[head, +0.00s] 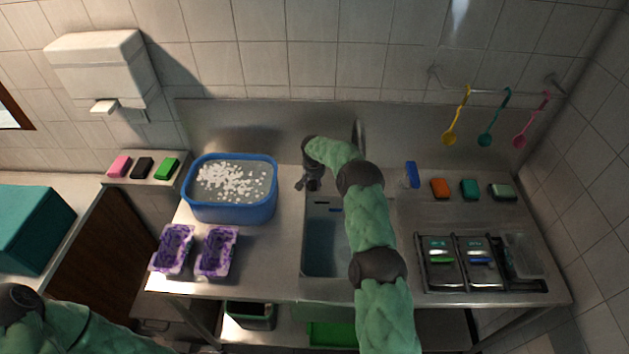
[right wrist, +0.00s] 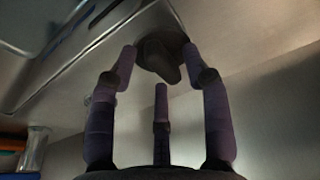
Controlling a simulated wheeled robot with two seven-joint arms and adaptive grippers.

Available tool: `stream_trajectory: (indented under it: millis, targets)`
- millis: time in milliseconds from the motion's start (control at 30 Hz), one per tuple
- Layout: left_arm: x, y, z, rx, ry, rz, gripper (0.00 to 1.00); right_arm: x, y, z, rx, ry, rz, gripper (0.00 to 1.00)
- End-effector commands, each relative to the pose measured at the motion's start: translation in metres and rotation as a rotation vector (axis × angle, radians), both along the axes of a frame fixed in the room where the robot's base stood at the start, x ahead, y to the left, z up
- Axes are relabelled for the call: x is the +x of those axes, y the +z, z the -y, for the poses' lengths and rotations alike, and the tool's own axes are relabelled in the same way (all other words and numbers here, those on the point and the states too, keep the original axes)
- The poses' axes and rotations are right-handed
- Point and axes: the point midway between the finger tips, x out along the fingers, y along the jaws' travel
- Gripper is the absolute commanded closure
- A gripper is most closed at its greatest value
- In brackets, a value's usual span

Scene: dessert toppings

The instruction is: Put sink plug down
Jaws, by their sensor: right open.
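My right gripper (head: 309,184) is over the metal counter at the back left corner of the sink basin (head: 326,250). In the right wrist view the right gripper (right wrist: 161,62) is open, its fingers spread around a dark, rounded thing that looks like the sink plug (right wrist: 160,58). The plug is at the metal surface beside the basin edge; whether the fingertips touch it I cannot tell. In the head view I cannot pick out the plug from the dark gripper. My left arm shows at the bottom left, its gripper out of view.
A blue tub (head: 230,212) with white pieces stands left of the sink, with two purple-stained trays (head: 217,252) in front. Colored sponges (head: 440,188) and a blue item (head: 412,175) are to the right. A black rack (head: 484,290) is at the front right. Ladles (head: 486,140) hang behind.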

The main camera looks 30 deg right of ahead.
Motion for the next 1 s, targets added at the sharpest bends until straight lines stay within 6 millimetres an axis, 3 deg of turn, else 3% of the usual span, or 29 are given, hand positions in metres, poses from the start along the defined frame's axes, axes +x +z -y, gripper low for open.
stream_trajectory:
  millis: [267, 700, 1000]
  targets:
    - [0.0, 0.004, 0.0, 0.0, 0.0, 0.0, 0.52, -0.001, 0.015, -0.001, 0.0, 0.0, 0.002, 0.51]
    - [0.0, 0.004, 0.0, 0.0, 0.0, 0.0, 0.52, -0.018, 0.092, -0.012, -0.001, 0.0, 0.003, 0.51]
    - [0.0, 0.004, 0.0, 0.0, 0.0, 0.0, 0.52, -0.024, 0.118, -0.016, -0.001, 0.0, 0.001, 0.51]
